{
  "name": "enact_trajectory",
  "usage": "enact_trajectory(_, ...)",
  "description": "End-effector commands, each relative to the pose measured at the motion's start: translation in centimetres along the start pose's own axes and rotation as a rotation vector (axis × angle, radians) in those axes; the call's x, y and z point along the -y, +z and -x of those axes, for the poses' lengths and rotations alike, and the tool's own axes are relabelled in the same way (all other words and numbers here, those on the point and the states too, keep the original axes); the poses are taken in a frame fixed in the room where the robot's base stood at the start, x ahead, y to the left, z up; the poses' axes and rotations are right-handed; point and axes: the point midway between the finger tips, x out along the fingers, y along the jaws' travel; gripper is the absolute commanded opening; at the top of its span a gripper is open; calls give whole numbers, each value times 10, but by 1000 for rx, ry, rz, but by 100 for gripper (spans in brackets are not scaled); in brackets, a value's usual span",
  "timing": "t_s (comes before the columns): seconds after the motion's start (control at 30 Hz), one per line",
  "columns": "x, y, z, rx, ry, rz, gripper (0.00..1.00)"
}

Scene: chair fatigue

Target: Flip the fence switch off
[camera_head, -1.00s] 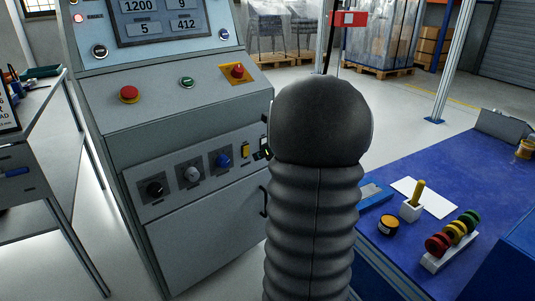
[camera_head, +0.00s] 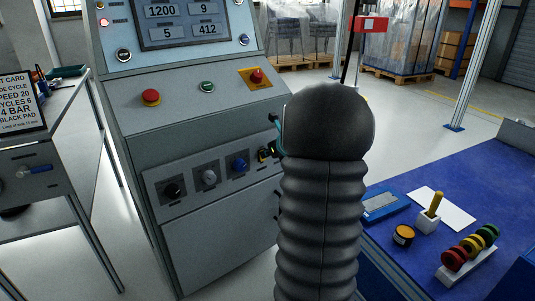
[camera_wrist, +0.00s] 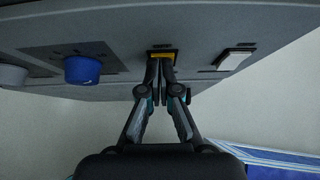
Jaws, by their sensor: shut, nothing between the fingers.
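The machine's sloped console carries a lower panel with a yellow switch (camera_head: 263,154), partly hidden by my arm in the head view. In the wrist view the yellow switch (camera_wrist: 162,56) is straight ahead, between a blue knob (camera_wrist: 83,70) and a white rocker switch (camera_wrist: 236,60). Labels are unreadable, so I cannot tell which is the fence switch. My gripper (camera_wrist: 159,66) is shut and empty, its fingertips at the yellow switch's lower edge. They look touching or very close; I cannot tell which. Its tip also shows at the panel in the head view (camera_head: 274,148).
A black knob (camera_head: 173,190) and a grey knob (camera_head: 209,177) sit left of the blue one. Red (camera_head: 151,97) and green (camera_head: 207,87) buttons are above. A blue-topped bench (camera_head: 385,232) stands right, a grey table (camera_head: 75,100) left.

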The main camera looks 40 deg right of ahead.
Motion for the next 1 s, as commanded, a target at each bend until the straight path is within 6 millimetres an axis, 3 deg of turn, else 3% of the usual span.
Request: enact_trajectory(1.0, 0, 12, 11, 1, -1, 0, 0)
